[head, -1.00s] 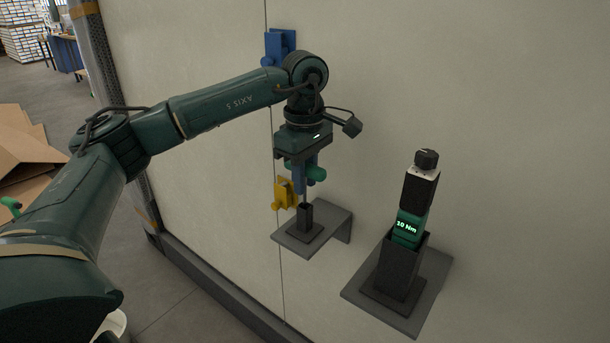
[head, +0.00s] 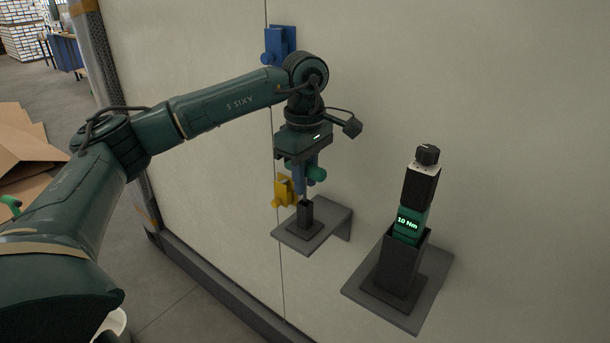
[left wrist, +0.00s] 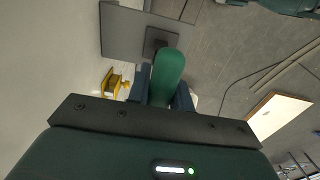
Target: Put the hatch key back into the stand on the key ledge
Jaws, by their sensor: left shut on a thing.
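My left gripper (head: 303,182) points down and is shut on the green handle of the hatch key (head: 317,174). The handle also shows between the fingers in the left wrist view (left wrist: 168,72). The key is just above the small dark stand (head: 305,217) on the grey key ledge (head: 330,222). The fingers hide most of the key's shaft, so I cannot tell whether its tip is inside the stand. The left wrist view shows the ledge (left wrist: 118,30) and the stand's dark base (left wrist: 157,38) beyond the handle. My right gripper is not in view.
A yellow bracket (head: 283,191) is on the wall just left of the ledge, and a blue one (head: 280,45) is higher up. To the right, a tool reading 10 Nm (head: 410,222) stands in a dark holder (head: 398,270) on another ledge (head: 437,285).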

